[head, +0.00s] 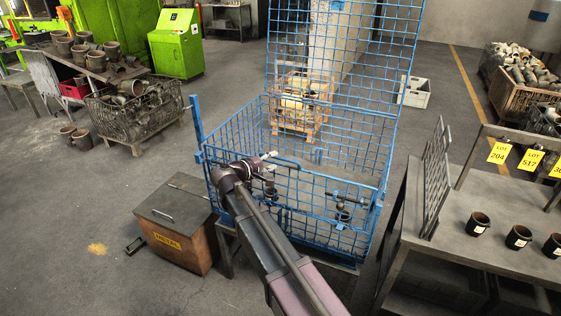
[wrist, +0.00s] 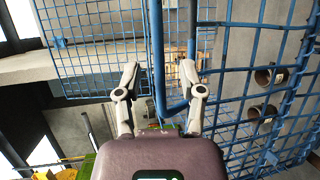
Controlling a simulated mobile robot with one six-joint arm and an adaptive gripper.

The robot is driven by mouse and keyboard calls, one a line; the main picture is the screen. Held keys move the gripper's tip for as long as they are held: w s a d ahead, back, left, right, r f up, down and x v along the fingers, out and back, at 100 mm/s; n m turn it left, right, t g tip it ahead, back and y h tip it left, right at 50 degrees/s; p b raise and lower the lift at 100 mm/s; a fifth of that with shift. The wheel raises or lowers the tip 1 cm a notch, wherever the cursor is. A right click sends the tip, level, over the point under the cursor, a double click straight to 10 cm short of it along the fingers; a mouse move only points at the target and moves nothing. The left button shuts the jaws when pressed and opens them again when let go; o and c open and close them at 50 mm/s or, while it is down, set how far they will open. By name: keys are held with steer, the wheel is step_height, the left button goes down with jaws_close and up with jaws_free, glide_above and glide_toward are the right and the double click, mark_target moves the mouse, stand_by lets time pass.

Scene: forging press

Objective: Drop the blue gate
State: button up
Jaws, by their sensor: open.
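A blue wire-mesh crate (head: 240,128) stands in the middle of the head view, with a tall mesh panel upright at its back. Its lower front mesh panel, which looks like the blue gate (head: 310,205), stands upright. My gripper (head: 268,168) is at the top edge of this front panel, left of its middle. In the wrist view my gripper (wrist: 160,68) is open, and a blue bar (wrist: 157,45) runs between its fingers. I cannot tell whether the fingers touch the bar. My arm hides part of the front panel.
Brown metal parts (wrist: 262,76) show behind mesh in the wrist view. A brown metal bin (head: 175,220) stands left of the crate. A grey table (head: 440,245) with dark cups stands close at the right. Open floor (head: 60,230) lies at the left.

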mark_target(280, 158)
steer(key=shift+x, duration=1.65)
jaws_close()
steer(key=shift+d, duration=0.35)
steer(key=shift+a, duration=0.2)
steer(key=shift+s+f+b, duration=0.1)
steer(key=shift+s+b, duration=0.05)
steer(key=shift+b, duration=0.25)
